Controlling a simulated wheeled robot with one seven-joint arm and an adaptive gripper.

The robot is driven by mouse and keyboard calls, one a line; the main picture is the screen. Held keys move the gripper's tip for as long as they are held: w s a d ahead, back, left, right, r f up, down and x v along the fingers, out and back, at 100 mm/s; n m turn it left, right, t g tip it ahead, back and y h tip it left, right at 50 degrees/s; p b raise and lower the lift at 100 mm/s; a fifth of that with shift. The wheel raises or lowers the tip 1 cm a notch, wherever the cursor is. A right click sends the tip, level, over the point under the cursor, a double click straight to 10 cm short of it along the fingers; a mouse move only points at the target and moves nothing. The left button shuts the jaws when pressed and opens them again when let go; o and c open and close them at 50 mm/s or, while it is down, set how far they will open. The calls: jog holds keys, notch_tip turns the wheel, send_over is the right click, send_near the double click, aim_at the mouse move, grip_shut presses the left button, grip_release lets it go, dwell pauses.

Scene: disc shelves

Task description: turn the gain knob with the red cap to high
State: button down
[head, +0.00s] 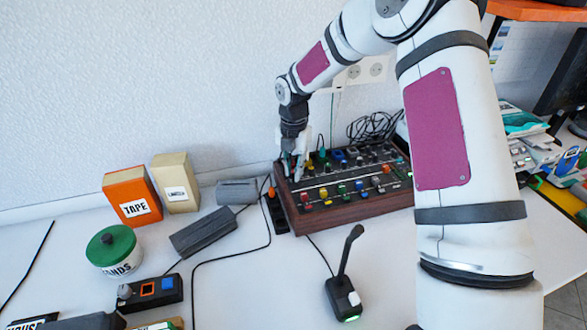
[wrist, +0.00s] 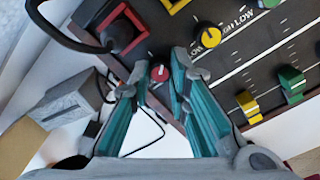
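The mixing console (head: 352,208) stands against the wall, with a wooden frame and a dark panel of coloured knobs and sliders. My gripper (head: 298,168) is over its left end, pointing down. In the wrist view the knob with the red cap (wrist: 160,75) shows between the two teal fingers of my gripper (wrist: 160,68). The fingers are apart, one on each side of the cap; I cannot tell whether either touches it. A white pointer line shows on the cap. In the head view my gripper hides this knob.
A yellow knob (wrist: 208,37) with HIGH and LOW print sits beside it. A black cable and plug (wrist: 121,30) are close to the left finger. In the head view, a desk microphone (head: 343,290) stands in front of the console, and boxes (head: 133,196) stand left.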

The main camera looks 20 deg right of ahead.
jog(key=shift+m, duration=0.3)
jog(key=m, duration=0.4)
jog(key=shift+w+a+m, duration=0.1)
jog(key=shift+m, duration=2.3)
jog(key=c, duration=1.8)
grip_release()
